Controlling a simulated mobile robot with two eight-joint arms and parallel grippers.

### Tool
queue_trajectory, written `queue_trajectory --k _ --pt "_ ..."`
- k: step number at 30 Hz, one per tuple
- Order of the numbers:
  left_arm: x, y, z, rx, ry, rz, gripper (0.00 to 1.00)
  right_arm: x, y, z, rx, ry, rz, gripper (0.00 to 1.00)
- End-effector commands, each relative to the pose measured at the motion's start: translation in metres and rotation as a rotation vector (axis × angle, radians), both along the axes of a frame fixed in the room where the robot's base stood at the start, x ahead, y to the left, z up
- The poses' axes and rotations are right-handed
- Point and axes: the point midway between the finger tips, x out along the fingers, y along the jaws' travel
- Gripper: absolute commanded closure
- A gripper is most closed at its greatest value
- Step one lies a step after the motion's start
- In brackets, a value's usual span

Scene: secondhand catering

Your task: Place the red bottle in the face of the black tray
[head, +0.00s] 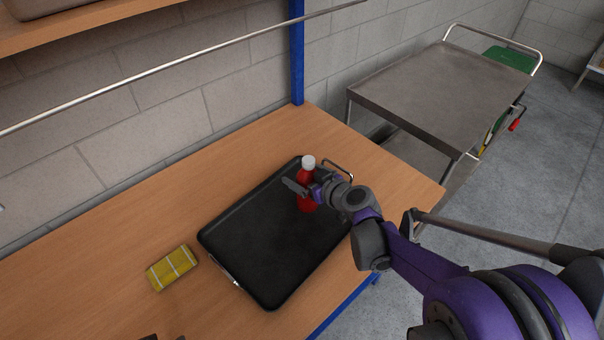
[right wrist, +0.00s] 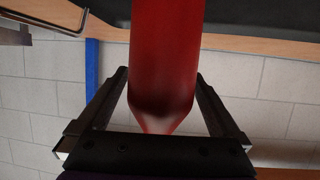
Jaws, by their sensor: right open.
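The red bottle (head: 306,201) with a white cap stands upright over the far right part of the black tray (head: 262,240), which lies on the wooden table. My right gripper (head: 303,188) is at the bottle, its fingers open on either side of it. In the right wrist view the bottle's red body (right wrist: 165,55) sits between the two spread fingers (right wrist: 163,85), and the black tray (right wrist: 240,15) shows along the top. The bottle's base is partly hidden in the head view, so contact with the tray is hard to tell.
A folded yellow checked cloth (head: 172,268) lies left of the tray on the table (head: 120,245). A blue post (head: 297,50) stands at the table's back edge. A metal trolley (head: 440,90) stands beyond the right end. The table left of the tray is mostly clear.

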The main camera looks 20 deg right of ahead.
Motion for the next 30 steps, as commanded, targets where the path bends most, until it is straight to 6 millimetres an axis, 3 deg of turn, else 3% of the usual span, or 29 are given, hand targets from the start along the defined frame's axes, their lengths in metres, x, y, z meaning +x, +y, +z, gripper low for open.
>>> queue_trajectory --k 12,20,23,26,30 --pt "0.002 0.0 0.012 0.0 -0.004 0.0 0.5 -0.075 -0.019 0.033 -0.001 -0.001 -0.005 0.0" --pt "0.003 0.0 0.016 0.0 -0.006 0.0 0.5 -0.101 -0.024 0.043 0.0 0.003 0.0 0.0" --pt "0.003 0.0 0.017 0.0 -0.006 0.0 0.5 -0.11 -0.01 0.038 0.013 0.048 0.021 0.0" --pt "0.003 0.0 0.016 0.0 -0.006 0.0 0.5 -0.13 0.021 0.023 0.037 0.173 0.054 0.0" --pt "0.003 0.0 0.016 0.0 -0.006 0.0 0.5 -0.179 0.062 -0.007 0.043 0.427 0.051 0.0"
